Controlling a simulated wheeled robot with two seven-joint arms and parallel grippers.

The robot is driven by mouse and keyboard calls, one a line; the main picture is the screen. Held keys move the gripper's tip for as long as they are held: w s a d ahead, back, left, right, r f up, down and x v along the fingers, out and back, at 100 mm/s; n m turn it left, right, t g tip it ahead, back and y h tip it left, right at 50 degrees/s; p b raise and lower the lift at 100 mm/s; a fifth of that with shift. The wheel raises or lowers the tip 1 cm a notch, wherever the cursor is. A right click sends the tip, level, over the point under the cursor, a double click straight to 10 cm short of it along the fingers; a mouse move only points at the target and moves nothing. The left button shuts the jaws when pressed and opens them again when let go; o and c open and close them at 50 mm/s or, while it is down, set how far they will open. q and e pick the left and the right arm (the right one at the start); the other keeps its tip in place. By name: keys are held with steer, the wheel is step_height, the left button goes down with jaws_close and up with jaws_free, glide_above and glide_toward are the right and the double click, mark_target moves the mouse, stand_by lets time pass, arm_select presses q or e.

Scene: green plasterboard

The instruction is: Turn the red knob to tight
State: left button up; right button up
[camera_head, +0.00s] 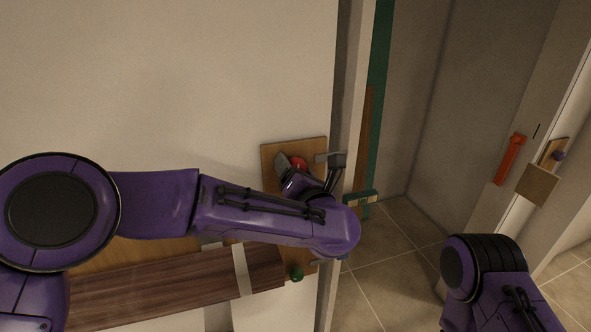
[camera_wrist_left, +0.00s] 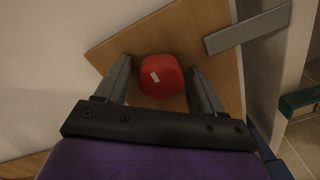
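The red knob (camera_head: 299,163) sits on a wooden panel (camera_head: 271,153) on the pale wall, partly hidden by my left gripper (camera_head: 290,168). In the left wrist view the red knob (camera_wrist_left: 158,77) shows a small white mark on its face. The open fingers of my left gripper (camera_wrist_left: 160,82) stand on either side of it. A gap shows between the left finger and the knob; the right finger is very close, and I cannot tell whether it touches. My right arm is at the lower right, but its gripper is out of view.
A grey metal lever (camera_head: 329,156) sticks out right of the knob; it also shows in the wrist view (camera_wrist_left: 248,28). A brown plank (camera_head: 180,288) and a green knob (camera_head: 296,273) are below. An open doorway with tiled floor (camera_head: 395,240) lies right. A red handle (camera_head: 510,158) is farther right.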

arm_select(q)
steer(key=shift+s+d, duration=0.1)
steer(key=shift+s, duration=0.15)
steer(key=b+v, duration=0.4)
steer(key=v, duration=0.6)
